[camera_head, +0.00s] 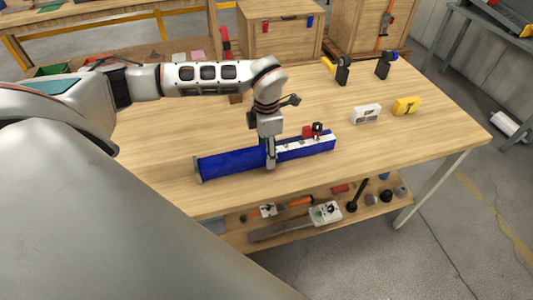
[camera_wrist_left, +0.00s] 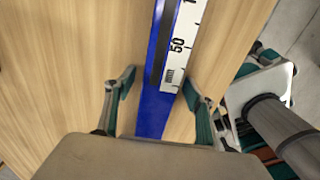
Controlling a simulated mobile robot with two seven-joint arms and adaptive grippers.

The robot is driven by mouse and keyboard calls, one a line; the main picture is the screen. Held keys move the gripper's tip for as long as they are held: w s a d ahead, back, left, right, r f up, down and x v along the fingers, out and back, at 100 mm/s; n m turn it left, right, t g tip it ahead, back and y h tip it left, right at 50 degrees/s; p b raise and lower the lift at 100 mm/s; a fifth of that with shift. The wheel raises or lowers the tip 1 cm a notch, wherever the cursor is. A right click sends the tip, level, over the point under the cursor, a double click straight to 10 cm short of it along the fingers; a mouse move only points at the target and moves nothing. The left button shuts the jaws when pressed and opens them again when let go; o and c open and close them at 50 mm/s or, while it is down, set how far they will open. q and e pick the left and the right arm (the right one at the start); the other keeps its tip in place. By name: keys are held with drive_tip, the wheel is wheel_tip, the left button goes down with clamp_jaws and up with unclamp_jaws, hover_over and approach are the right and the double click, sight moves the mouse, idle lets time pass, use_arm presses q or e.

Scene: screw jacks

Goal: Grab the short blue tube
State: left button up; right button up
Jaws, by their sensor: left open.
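A blue tube (camera_head: 230,163) lies across the front part of the wooden table, with a white scale strip (camera_head: 303,144) along its right part. My left gripper (camera_head: 270,155) is over the middle of the tube, pointing down. In the left wrist view the open fingers of the left gripper (camera_wrist_left: 160,92) stand on either side of the blue tube (camera_wrist_left: 155,115), with gaps between them and it. The white strip (camera_wrist_left: 176,55) there shows a "50" mark.
A small red and black piece (camera_head: 313,131) sits at the tube's right part. A white box (camera_head: 366,114) and a yellow device (camera_head: 406,106) stand further right. Black clamps (camera_head: 343,70) are at the back edge. A lower shelf (camera_head: 290,238) holds tools. The table's left is mostly clear.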

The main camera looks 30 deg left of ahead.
use_arm(q)
clamp_jaws()
drive_tip(key=shift+w, duration=0.15)
drive_tip(key=shift+r, duration=0.2)
